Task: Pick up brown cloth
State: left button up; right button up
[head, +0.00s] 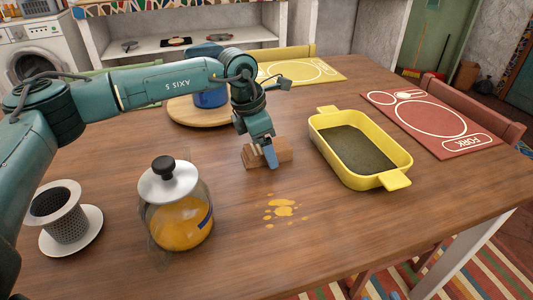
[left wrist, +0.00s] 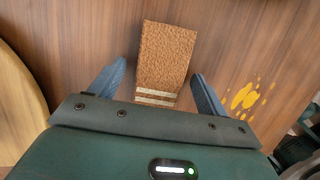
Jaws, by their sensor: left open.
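The brown cloth (head: 284,150) lies folded on the wooden table, behind the yellow spill. In the left wrist view the cloth (left wrist: 167,55) is a rough brown rectangle with pale stripes at its near end. My left gripper (head: 270,160) is over the cloth and hides part of it in the head view. In the left wrist view the left gripper (left wrist: 155,85) is open, with one blue finger on each side of the cloth's striped end. I cannot tell whether the fingers touch it. My right gripper is not in view.
A yellow baking dish (head: 396,158) stands right of the cloth. A glass jar (head: 167,221) with orange contents and a cup on a saucer (head: 83,241) stand at the left front. A yellow spill (head: 283,211) marks the table. A round wooden board (head: 181,112) with a blue pot is behind.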

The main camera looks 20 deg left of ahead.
pick_arm(q)
jog(key=c, duration=1.1)
jog(key=shift+o, duration=0.2)
jog(key=shift+r, duration=0.1)
notch_tip(320, 180, up, 10)
jog(key=p, duration=0.1)
jog(key=shift+p, duration=0.35)
jog(key=o, duration=0.4)
jog(key=c, duration=0.3)
jog(key=shift+d, duration=0.1)
